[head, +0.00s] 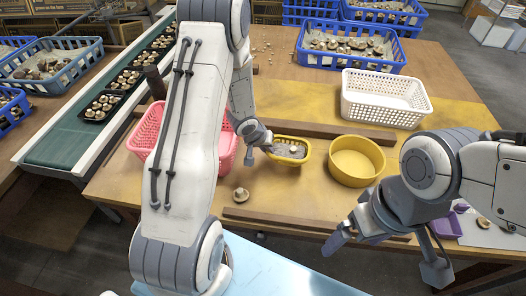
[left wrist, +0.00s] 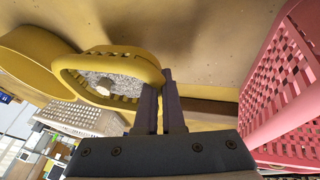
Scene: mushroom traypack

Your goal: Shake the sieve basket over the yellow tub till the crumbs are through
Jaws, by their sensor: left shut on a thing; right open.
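The yellow sieve basket (head: 292,160) has a grey mesh floor with a pale mushroom on it; crumbs cannot be told apart from the mesh. My left gripper (head: 268,147) is shut on its left rim. The left wrist view shows the fingers (left wrist: 160,95) at the rim of the basket (left wrist: 130,61). The round yellow tub (head: 357,174) stands just right of the basket and also shows in the left wrist view (left wrist: 25,58). The basket is beside the tub, not over it. My right gripper (head: 388,256) is open and empty at the table's front right.
A pink basket (head: 149,130) stands left of the sieve basket, partly behind my left arm. A white basket (head: 385,105) stands behind the tub. Wooden strips (head: 340,132) lie behind and in front. A loose mushroom (head: 240,194) lies at the front. A conveyor (head: 75,140) runs at left.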

